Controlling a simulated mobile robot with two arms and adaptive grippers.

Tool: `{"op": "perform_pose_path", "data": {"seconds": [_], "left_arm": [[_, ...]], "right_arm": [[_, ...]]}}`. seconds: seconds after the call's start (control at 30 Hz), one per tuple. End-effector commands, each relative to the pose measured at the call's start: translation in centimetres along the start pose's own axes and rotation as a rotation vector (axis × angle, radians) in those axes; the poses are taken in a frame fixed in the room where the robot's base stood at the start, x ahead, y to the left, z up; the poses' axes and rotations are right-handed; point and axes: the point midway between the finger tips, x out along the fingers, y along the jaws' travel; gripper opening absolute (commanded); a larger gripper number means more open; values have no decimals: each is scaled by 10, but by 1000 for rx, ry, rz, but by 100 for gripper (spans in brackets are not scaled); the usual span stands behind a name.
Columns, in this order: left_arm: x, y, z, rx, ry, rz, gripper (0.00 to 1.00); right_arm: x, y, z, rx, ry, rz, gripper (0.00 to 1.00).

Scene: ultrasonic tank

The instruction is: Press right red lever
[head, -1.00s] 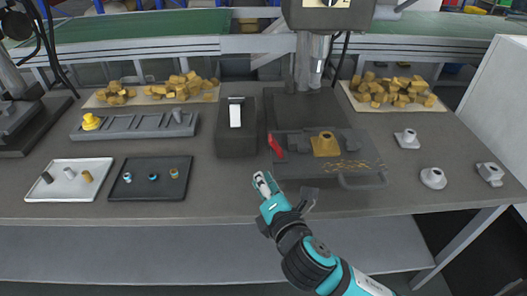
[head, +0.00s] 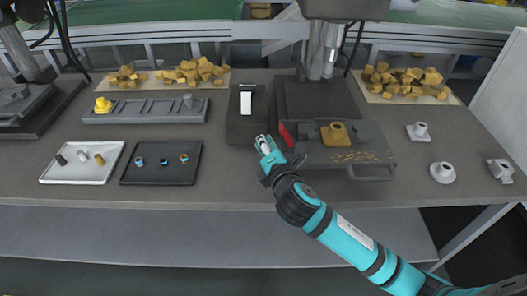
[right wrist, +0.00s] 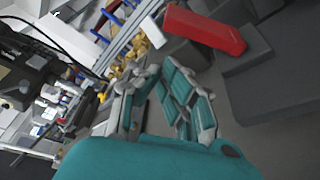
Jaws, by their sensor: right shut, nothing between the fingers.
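The red lever (head: 286,135) stands at the left end of the dark grey fixture (head: 372,154), tilted. It shows large at the top of the right wrist view (right wrist: 204,29). My right gripper (head: 263,143) is shut and empty, just left of the lever and in front of the dark box. Its fingers (right wrist: 165,98) show below and left of the lever in the right wrist view, apart from it as far as I can see. A yellow part (head: 337,134) sits on the fixture beside the lever. My left gripper is not in view.
A dark box with a white strip (head: 246,104) stands left of the lever. A white tray (head: 100,179) and a black tray (head: 187,181) lie to the left. White parts (head: 442,172) stand at the right. A press column (head: 321,52) rises behind the fixture.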

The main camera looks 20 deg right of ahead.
Motion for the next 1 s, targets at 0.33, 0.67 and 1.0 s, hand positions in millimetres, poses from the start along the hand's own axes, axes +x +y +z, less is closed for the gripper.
{"op": "perform_pose_path", "data": {"seconds": [0.33,0.67,1.0], "left_arm": [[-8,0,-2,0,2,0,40],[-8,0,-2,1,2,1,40],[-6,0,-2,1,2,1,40]], "right_arm": [[-9,0,23,-1,0,0,0],[-9,0,23,2,1,0,0],[-10,1,25,57,1,20,0]]}}
